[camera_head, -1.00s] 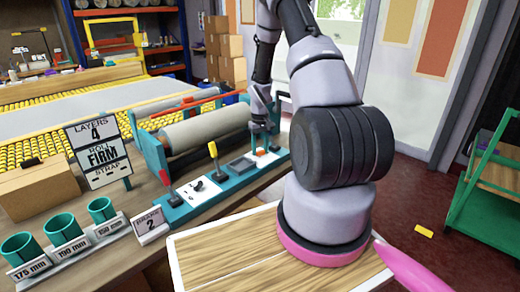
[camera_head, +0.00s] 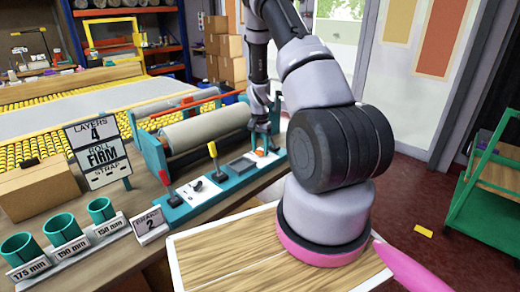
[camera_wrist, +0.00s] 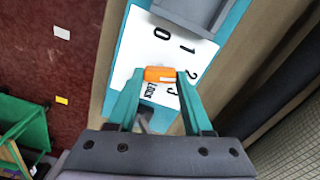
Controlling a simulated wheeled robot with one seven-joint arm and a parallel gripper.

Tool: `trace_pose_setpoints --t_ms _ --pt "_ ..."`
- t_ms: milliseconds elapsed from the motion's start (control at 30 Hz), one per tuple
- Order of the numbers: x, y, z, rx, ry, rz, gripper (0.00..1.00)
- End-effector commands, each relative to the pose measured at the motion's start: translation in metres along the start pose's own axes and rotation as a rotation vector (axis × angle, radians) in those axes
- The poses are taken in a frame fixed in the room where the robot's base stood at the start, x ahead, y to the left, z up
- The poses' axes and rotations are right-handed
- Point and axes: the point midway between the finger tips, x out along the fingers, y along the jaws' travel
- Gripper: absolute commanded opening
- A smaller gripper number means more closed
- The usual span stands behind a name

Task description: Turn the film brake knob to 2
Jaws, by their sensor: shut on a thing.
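The film brake knob is the orange knob (camera_wrist: 158,74) on a white dial plate (camera_wrist: 150,50) marked 0, 1, 2, 3 and LOCK. My gripper (camera_wrist: 158,80) has its two teal fingers on either side of the knob and is shut on it. The knob's long side lies across the plate in the wrist view; which mark it points to is not clear. In the head view the knob (camera_head: 260,152) is a small orange spot under my gripper (camera_head: 262,145). A card (camera_head: 149,224) reads BRAKE 2.
The teal panel also carries a red lever (camera_head: 165,180), a yellow lever (camera_head: 212,150) and a grey tray (camera_head: 241,164). A film roller (camera_head: 205,127) lies behind it. A green cart (camera_head: 490,185) stands at the right.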

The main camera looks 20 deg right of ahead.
Motion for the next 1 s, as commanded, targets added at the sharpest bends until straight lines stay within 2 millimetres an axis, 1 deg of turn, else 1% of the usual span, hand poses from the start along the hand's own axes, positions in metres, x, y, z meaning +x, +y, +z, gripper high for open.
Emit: trace_pose_setpoints --t_ms 100,300,833,867,900,933,1000 --pt "-0.0001 -0.0002 0.0 0.055 0.001 0.0 0.0" --pt "-0.0001 0.0 -0.0001 0.112 0.001 0.0 0.0" --pt "-0.0001 0.0 -0.0001 0.133 0.0 0.0 0.0" --pt "-0.0001 0.0 -0.0001 0.133 0.0 0.0 0.61" --pt "-0.0001 0.0 -0.0001 0.133 0.0 0.0 0.77" --pt "-0.0001 0.0 -0.0001 0.133 0.0 0.0 0.8" --pt "-0.0001 0.0 -0.0001 0.133 0.0 0.0 0.8"
